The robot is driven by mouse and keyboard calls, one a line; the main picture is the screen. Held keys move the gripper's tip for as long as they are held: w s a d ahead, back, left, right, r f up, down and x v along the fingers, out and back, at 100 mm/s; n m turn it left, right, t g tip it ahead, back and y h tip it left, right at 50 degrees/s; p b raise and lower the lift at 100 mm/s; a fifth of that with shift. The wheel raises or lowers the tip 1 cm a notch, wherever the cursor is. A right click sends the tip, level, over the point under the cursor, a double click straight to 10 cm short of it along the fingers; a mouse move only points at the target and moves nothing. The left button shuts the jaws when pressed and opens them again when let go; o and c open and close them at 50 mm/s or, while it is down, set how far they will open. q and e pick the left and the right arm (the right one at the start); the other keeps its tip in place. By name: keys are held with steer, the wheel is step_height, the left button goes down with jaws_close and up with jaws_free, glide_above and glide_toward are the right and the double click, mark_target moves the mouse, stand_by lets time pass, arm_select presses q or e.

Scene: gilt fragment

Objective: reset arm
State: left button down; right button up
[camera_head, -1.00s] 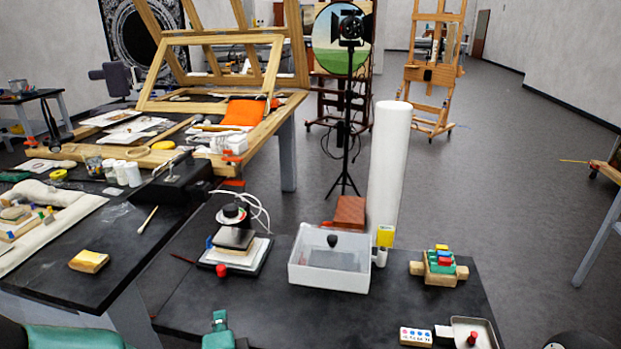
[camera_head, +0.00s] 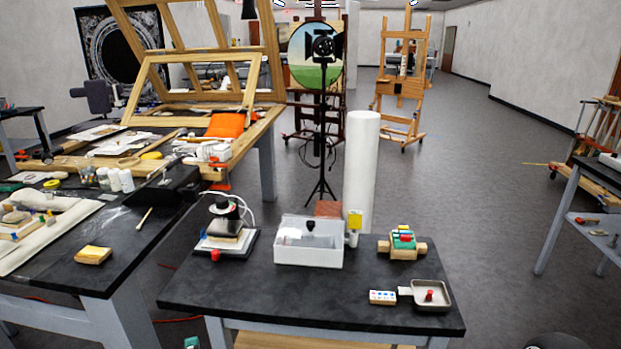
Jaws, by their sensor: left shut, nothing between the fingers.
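Only a small green tip of my left gripper (camera_head: 192,342) shows at the bottom edge, in front of the near black table (camera_head: 250,297). It is shut and holds nothing; most of it is cut off by the frame. It touches none of the objects.
On the near table stand a white box with a clear front (camera_head: 309,243), a device on a pad (camera_head: 226,228), a block with coloured pieces (camera_head: 402,244), a small tray (camera_head: 431,295) and a marked strip (camera_head: 382,297). A yellow sponge (camera_head: 93,255) lies on the left table.

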arm_select(q)
steer(key=s+f+n+g+h+p, duration=0.1)
steer(key=s+f+g+h, duration=0.15)
steer(key=f, duration=0.65)
steer(key=s+f+n+g+h+p, duration=0.1)
steer(key=s+f+g, duration=0.2)
steer(key=f, duration=0.7)
arm_select(e)
steer(key=r, duration=0.3)
steer(key=shift+w+p, duration=0.2)
steer(key=shift+p, duration=0.2)
steer(key=shift+c, duration=1.5)
arm_select(q)
steer(key=s+d+f+n+g+h, duration=0.3)
steer(key=s+d+f+n, duration=0.1)
steer(key=s+n, duration=0.3)
steer(key=s+d+f+n+g+h, duration=0.3)
steer(key=s+d+f+n+g, duration=0.1)
steer(key=s+d+n, duration=0.1)
steer(key=shift+s+d+n, duration=0.4)
steer(key=shift+s+n, duration=0.5)
steer(key=shift+s, duration=0.25)
arm_select(e)
steer(key=shift+a, duration=0.1)
